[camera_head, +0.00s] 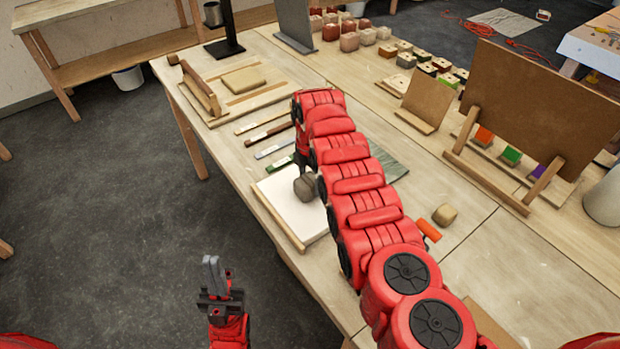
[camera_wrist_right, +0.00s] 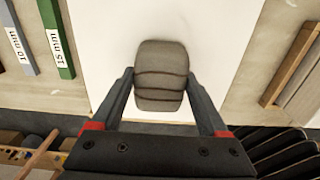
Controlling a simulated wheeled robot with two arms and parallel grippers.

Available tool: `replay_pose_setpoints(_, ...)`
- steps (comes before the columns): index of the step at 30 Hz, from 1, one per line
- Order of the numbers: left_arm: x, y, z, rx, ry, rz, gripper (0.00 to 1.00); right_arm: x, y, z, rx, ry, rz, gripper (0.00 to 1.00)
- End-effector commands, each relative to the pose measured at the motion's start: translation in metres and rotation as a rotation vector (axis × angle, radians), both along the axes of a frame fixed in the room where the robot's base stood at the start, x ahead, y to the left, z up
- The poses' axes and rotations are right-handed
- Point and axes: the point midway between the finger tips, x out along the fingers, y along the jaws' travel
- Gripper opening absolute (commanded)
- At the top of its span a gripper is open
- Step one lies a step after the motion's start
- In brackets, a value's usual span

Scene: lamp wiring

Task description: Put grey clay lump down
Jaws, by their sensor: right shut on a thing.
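The grey clay lump (camera_head: 306,188) is over the white board (camera_head: 287,203) on the table. In the right wrist view the lump (camera_wrist_right: 160,75) is rounded and has dark bands across it. My right gripper (camera_wrist_right: 158,84) is shut on it, with one finger on each side. The white surface (camera_wrist_right: 105,25) lies behind the lump; I cannot tell whether the lump touches it. My right arm hides part of the board in the head view. My left gripper (camera_head: 217,276) is off the table's left side, away from the lump, with its fingers pointing up; its opening is unclear.
Several labelled strips (camera_head: 273,148) lie just beyond the board. A wooden strip (camera_head: 278,215) runs along the board's left edge. A small tan block (camera_head: 444,214) and an orange piece (camera_head: 428,230) lie right of my arm. A large brown panel (camera_head: 540,100) stands at the right.

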Motion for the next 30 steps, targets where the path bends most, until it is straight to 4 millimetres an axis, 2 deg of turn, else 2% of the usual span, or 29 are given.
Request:
replay_pose_setpoints(11, 0.0, 0.0, -0.002, 0.0, 0.0, 0.0, 0.0, 0.001, 0.001, -0.005, 0.002, -0.004, 0.0, 0.0)
replay_pose_setpoints(12, 0.0, 0.0, -0.001, 0.0, 0.0, 0.0, 0.0, 0.0, 0.001, -0.004, 0.002, -0.002, 0.001, 0.84)
replay_pose_setpoints(15, 0.0, 0.0, -0.001, 0.0, 0.0, 0.0, 0.0, 0.0, 0.001, -0.004, 0.002, -0.002, 0.001, 1.0)
replay_pose_setpoints(25, 0.0, 0.0, -0.002, 0.0, 0.0, 0.0, 0.0, 0.001, 0.001, 0.0, 0.002, -0.002, 0.001, 1.0)
replay_pose_setpoints(30, 0.0, 0.0, -0.008, 0.0, 0.0, 0.0, 0.0, 0.002, 0.002, 0.017, 0.002, -0.007, 0.001, 1.0)
